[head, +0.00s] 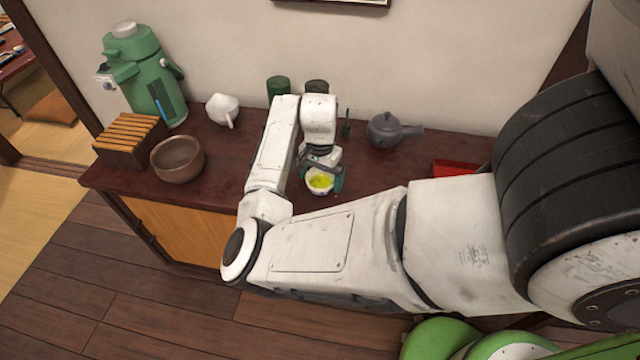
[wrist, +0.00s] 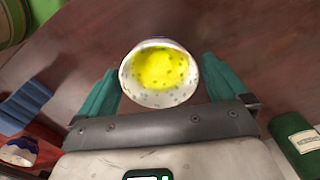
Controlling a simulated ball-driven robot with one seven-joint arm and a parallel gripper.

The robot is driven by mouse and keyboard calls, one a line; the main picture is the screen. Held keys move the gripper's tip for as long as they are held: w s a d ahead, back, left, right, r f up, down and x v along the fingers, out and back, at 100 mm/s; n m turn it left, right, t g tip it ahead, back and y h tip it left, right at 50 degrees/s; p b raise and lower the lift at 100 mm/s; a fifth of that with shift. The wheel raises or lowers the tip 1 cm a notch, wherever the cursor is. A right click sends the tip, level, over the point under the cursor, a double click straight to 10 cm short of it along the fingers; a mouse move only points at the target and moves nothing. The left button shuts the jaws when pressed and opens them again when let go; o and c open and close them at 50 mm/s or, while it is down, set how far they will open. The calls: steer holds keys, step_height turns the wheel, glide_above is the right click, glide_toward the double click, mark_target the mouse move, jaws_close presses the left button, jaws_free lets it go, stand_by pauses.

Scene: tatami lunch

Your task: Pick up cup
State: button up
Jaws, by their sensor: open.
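The cup (head: 319,190) is small and white with yellow-green contents, and it stands upright on the dark wooden counter (head: 232,150). My gripper (head: 321,174) is over the cup at the counter's front part. In the wrist view my gripper (wrist: 160,68) is open, with one teal finger on each side of the cup.
A grey teapot (head: 384,130) stands to the right, with a red tray (head: 455,168) beyond it. Green (head: 278,86) and dark (head: 316,87) canisters stand behind my arm. A white pot (head: 222,108), brown bowl (head: 177,160), slatted wooden box (head: 128,137) and green flask (head: 150,80) are left.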

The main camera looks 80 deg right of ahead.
steer(key=shift+f, duration=1.25)
steer(key=shift+c, duration=0.5)
steer(key=c, duration=0.9)
steer(key=shift+o, duration=0.2)
steer(key=shift+r, duration=0.2)
steer(key=shift+r, duration=1.05)
steer(key=s+a+r+p, duration=0.1)
steer(key=s+a+r, duration=0.5)
steer(key=s+r, duration=0.4)
steer(key=shift+s+a+r, duration=0.2)
steer(key=shift+s+r, duration=0.1)
steer(key=shift+s, duration=0.95)
